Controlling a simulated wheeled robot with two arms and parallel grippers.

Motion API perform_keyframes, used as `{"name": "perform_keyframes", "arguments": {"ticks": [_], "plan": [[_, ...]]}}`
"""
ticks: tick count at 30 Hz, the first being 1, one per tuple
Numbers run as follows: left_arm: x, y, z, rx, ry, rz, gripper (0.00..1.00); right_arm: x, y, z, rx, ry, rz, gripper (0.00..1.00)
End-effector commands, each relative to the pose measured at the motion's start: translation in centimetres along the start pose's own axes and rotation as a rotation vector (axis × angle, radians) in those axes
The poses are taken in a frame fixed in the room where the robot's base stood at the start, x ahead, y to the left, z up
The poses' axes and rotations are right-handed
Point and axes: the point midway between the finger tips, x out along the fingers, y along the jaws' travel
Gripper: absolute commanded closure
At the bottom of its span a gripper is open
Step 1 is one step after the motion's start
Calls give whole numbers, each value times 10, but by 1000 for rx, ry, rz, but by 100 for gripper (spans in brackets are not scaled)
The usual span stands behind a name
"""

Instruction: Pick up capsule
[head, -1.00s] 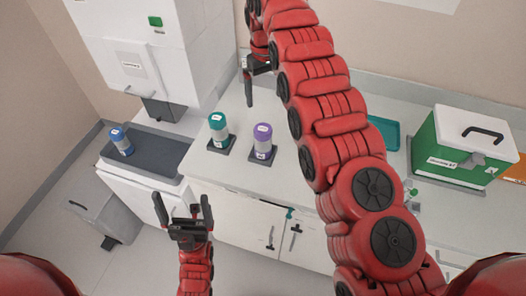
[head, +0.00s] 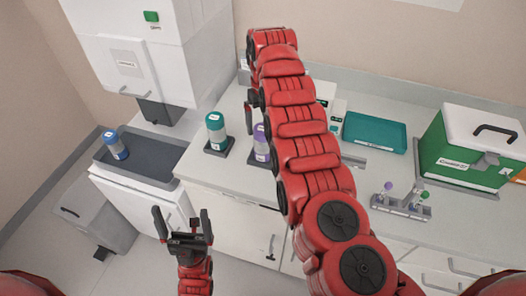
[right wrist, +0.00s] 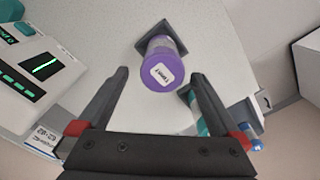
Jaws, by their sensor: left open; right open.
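A purple-capped capsule (head: 261,146) stands on a small dark base on the counter, partly hidden by my right arm. In the right wrist view the purple capsule (right wrist: 163,65) shows its labelled cap, ahead of and between the spread fingers of my right gripper (right wrist: 160,76), which is open and empty. A teal-capped capsule (head: 215,128) stands on its own base to the left; its teal part (right wrist: 202,127) shows behind a finger in the wrist view. A blue-capped capsule (head: 115,146) stands at far left. My left gripper (head: 181,213) is open and empty in front of the counter.
The blue capsule is on a dark grey tray (head: 150,166) below a white machine (head: 150,50). A teal tray (head: 374,132), a small rack (head: 402,205) and a green box (head: 462,150) are on the right. An instrument with a lit screen (right wrist: 40,65) is left in the wrist view.

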Motion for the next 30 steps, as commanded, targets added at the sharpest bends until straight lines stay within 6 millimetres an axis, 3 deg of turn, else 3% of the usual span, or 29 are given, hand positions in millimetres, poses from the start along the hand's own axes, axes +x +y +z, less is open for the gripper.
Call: {"name": "perform_keyframes", "arguments": {"ticks": [4,9,15,30], "plan": [[24,-1,-4,0,0,0,0,18,-3,2,0,-13,-2,0],[28,-1,-5,0,0,0,0,42,-3,-1,0,-4,-1,0],[27,-1,-5,0,0,0,0,44,-3,-2,0,-1,-1,0],[26,-1,-4,0,0,0,0,45,-3,-1,0,-3,-1,90]]}}
